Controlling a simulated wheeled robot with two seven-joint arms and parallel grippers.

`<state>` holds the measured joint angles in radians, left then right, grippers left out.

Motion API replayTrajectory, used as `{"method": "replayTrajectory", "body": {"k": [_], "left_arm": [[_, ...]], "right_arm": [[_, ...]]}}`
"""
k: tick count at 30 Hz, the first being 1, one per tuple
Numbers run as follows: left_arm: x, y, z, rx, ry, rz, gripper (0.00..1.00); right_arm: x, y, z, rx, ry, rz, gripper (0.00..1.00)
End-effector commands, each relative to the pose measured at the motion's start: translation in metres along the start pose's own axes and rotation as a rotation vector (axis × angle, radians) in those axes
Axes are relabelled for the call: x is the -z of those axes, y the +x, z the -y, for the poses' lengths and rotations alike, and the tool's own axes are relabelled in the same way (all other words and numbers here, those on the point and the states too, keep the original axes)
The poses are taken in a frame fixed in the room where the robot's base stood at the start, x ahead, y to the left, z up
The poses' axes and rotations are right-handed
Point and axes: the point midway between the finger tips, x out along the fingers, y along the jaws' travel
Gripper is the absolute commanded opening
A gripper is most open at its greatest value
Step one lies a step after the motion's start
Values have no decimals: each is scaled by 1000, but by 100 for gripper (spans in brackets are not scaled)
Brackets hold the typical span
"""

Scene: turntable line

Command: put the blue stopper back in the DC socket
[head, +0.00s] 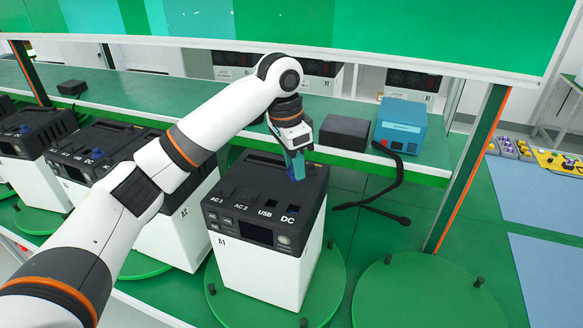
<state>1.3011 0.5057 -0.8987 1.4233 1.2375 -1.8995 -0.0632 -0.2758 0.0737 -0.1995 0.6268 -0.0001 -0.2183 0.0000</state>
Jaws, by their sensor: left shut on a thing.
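My left gripper (295,153) comes in from the left and points down over the A1 unit (262,268), a white box with a black top. It is shut on the blue stopper (297,170), partly hidden by the fingers. The stopper appears above the far side of the DC socket (291,209), a dark opening at the top's right front, labelled DC. Whether the stopper touches the top is hard to tell. My right gripper is not in view.
The A1 unit stands on a green turntable (334,290) with small black pegs. An empty turntable (420,295) lies to its right. A2 (180,228) stands on the left. A blue box (402,126) and a black box (344,133) sit on the shelf behind; a black cable hangs down.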

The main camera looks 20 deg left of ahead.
Motion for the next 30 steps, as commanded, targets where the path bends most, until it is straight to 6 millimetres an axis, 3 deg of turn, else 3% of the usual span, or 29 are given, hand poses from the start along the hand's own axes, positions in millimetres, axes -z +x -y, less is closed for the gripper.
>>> {"method": "replayTrajectory", "body": {"k": [4, 10, 14, 17, 24, 30], "left_arm": [[1, 3, 0, 0, 1, 0, 10], [3, 20, 0, 0, 1, 0, 10], [5, 33, 0, 0, 1, -1, 10], [7, 43, 0, 0, 0, -1, 10], [10, 64, 0, -1, 0, 0, 10], [11, 73, 0, 0, 0, 0, 10]], "right_arm": [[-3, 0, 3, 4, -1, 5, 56], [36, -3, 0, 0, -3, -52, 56], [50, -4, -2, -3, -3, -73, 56], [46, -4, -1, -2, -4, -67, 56], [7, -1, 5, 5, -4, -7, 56], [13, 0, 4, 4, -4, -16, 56]]}}
